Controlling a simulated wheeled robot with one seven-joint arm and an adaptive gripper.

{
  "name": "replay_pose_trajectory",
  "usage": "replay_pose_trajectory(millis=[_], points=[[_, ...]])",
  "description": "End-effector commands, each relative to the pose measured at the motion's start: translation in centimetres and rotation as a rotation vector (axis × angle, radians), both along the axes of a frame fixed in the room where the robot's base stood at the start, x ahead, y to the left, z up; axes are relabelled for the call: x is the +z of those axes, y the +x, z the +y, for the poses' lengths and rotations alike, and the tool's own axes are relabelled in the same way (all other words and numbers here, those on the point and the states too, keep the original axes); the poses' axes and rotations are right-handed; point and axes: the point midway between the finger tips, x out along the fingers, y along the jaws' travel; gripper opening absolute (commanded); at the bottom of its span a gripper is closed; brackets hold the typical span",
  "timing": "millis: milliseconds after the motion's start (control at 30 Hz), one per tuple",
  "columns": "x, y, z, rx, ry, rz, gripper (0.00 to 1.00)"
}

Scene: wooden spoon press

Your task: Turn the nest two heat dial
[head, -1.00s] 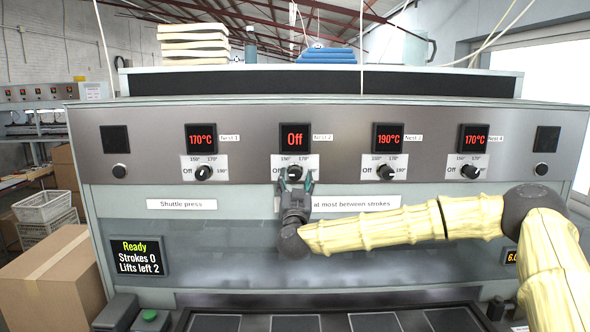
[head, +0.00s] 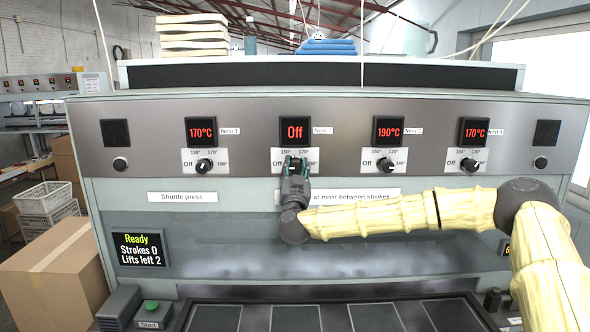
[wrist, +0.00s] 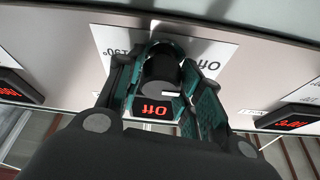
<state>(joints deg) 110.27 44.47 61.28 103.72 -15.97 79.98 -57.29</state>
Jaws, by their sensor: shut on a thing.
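The Nest 2 heat dial is a black knob (wrist: 160,68) on a white scale plate (head: 277,167). Its red display (head: 295,130) reads Off, and the wrist view shows Off upside down. My gripper (head: 295,163) is at the dial, its two teal-lined fingers (wrist: 172,80) on either side of the knob, shut on it. In the head view the gripper hides the knob and the middle of its scale.
The neighbouring dials, Nest 1 (head: 205,166) at 170°C, Nest 3 (head: 385,164) at 190°C and Nest 4 (head: 469,165) at 170°C, sit along the same panel. A status screen (head: 139,249) reads Ready, Strokes 0, Lifts left 2. A green Start button (head: 151,306) is below.

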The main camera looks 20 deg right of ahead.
Motion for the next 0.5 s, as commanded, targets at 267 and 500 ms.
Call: replay_pose_trajectory(millis=[267, 500], points=[[-0.27, -0.01, 0.03, 0.0, 0.031, -0.011, 0.12], [-0.48, -0.03, -0.02, -0.003, 0.115, -0.038, 0.12]])
